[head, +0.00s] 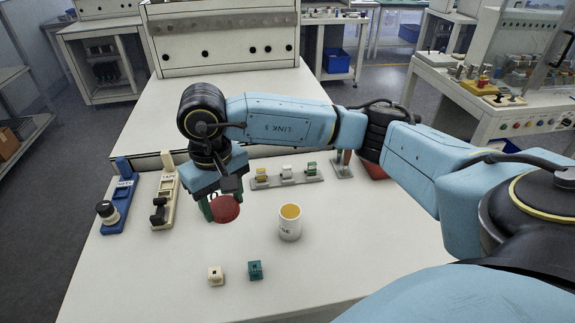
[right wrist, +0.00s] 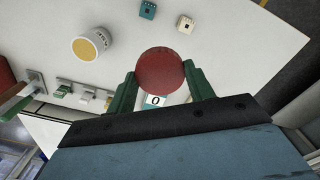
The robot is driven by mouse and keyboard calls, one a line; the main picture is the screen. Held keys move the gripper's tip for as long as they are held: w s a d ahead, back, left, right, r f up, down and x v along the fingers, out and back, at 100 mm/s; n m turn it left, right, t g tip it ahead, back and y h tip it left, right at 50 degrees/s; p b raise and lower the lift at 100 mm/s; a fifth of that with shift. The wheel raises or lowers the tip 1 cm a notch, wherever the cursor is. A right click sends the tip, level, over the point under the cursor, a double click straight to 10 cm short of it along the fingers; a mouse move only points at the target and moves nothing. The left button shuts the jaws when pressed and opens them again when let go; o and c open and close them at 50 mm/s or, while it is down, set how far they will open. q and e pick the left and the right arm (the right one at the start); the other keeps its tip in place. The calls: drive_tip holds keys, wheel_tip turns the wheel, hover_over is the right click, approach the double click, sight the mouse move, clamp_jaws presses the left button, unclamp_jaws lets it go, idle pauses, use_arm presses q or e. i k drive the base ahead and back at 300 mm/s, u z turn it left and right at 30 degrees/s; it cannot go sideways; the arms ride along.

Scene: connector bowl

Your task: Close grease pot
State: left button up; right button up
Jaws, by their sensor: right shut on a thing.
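The grease pot (head: 290,223) is a white cup with dark lettering and yellow contents, standing open on the table. It also shows in the right wrist view (right wrist: 88,49). A round red lid (head: 226,209) is held by my right gripper (head: 222,203), above the table and to the left of the pot. In the right wrist view, the green fingers of my right gripper (right wrist: 160,82) stand on either side of the red lid (right wrist: 160,70). The lid and the pot are apart. My left gripper is not in view.
A cream connector block (head: 216,276) and a teal one (head: 255,270) lie near the front. A blue device (head: 117,200) and a cream device (head: 165,195) stand at left. A rack with several connectors (head: 287,178) is behind the pot. The table's front right is clear.

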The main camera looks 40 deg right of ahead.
sight(290, 214)
drive_tip(key=u, duration=1.1)
drive_tip(key=k, duration=1.15)
drive_tip(key=z, duration=1.5)
drive_tip(key=i, duration=0.5)
drive_tip(key=z, duration=0.05)
